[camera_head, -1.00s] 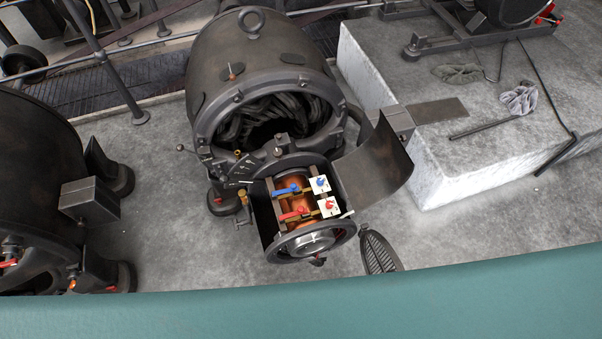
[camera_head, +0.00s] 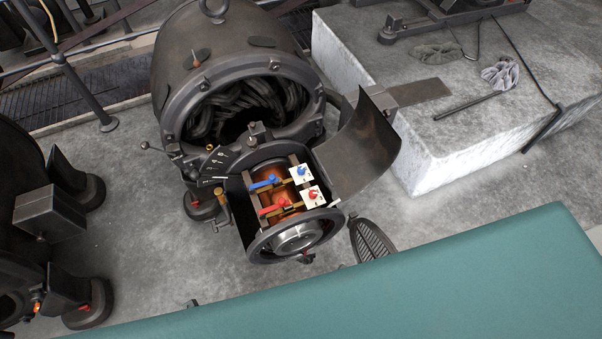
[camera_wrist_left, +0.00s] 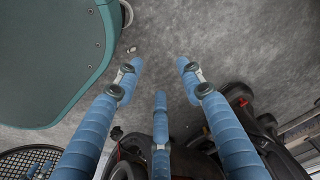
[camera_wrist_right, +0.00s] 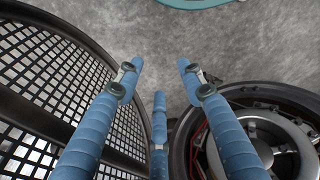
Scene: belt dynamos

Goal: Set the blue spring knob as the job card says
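The blue spring knob (camera_head: 303,172) sits on a small white plate at the open commutator end of the dynamo (camera_head: 240,85). Its pointer setting is too small to read. A red knob (camera_head: 313,195) on a similar plate is just below it. Blue (camera_head: 266,183) and red (camera_head: 274,209) handles lie to their left. No job card is recognisable. My left gripper (camera_wrist_left: 160,66), in the left wrist view, has its fingers apart and empty above the floor. My right gripper (camera_wrist_right: 160,66) is likewise open and empty, between a mesh panel and a round machine part. Neither gripper shows in the head view.
A curved metal cover (camera_head: 362,150) stands open right of the knobs. A dark scale plate (camera_head: 217,163) with white marks is to their left. A pale stone block (camera_head: 450,150) bears rags and a rod. A black mesh panel (camera_wrist_right: 55,85) is close to my right gripper.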

